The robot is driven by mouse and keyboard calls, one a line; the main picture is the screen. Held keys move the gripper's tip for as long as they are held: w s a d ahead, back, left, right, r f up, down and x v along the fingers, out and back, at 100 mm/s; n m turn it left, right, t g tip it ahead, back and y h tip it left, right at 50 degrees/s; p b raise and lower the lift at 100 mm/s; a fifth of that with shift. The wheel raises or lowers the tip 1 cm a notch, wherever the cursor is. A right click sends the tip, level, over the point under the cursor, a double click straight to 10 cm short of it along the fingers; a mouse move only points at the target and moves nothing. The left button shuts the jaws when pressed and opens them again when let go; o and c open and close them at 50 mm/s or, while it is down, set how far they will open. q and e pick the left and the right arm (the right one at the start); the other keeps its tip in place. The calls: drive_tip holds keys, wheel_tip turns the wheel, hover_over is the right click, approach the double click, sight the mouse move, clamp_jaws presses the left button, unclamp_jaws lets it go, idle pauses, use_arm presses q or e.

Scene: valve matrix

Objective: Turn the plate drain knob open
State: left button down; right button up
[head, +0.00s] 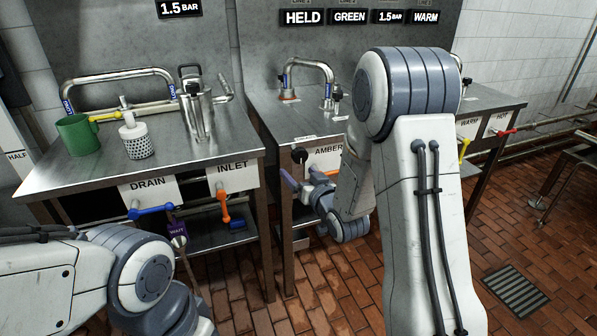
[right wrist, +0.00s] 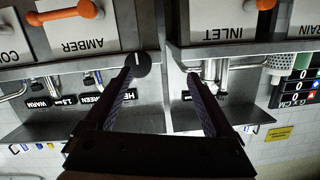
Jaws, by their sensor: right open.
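A round black knob (head: 299,155) sits at the front left edge of the middle bench, beside the AMBER plate. In the right wrist view the dark round knob (right wrist: 140,65) carries a short light line and shows beside the left fingertip. My right gripper (head: 301,181) is open just below and in front of this knob. Its fingers (right wrist: 160,75) are apart with nothing between them; contact with the knob cannot be told. A plate marked DRAIN (head: 148,188) hangs on the left bench, with a blue lever (head: 152,211) below it. My left gripper is out of frame.
An orange lever (head: 224,206) hangs below INLET, and a purple tag (head: 177,230) marked WAIT hangs nearby. A narrow gap separates the benches.

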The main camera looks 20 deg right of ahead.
sight(301, 158)
drive_tip(key=shift+m+t+h, duration=0.3)
drive_tip(key=shift+m+t, duration=0.2)
drive_tip(key=shift+t, duration=0.4)
drive_tip(key=w+d, duration=0.1)
drive_tip(key=w, duration=0.2)
drive_tip(key=w+d, duration=0.1)
drive_tip(key=w, duration=0.3)
drive_tip(key=w+d, duration=0.1)
drive_tip(key=w, duration=0.2)
drive_tip(key=shift+w+d+f, duration=0.1)
drive_tip(key=shift+w+f, duration=0.05)
drive_tip(key=shift+f, duration=0.2)
drive_tip(key=shift+b, duration=0.35)
drive_tip(key=c, duration=1.4)
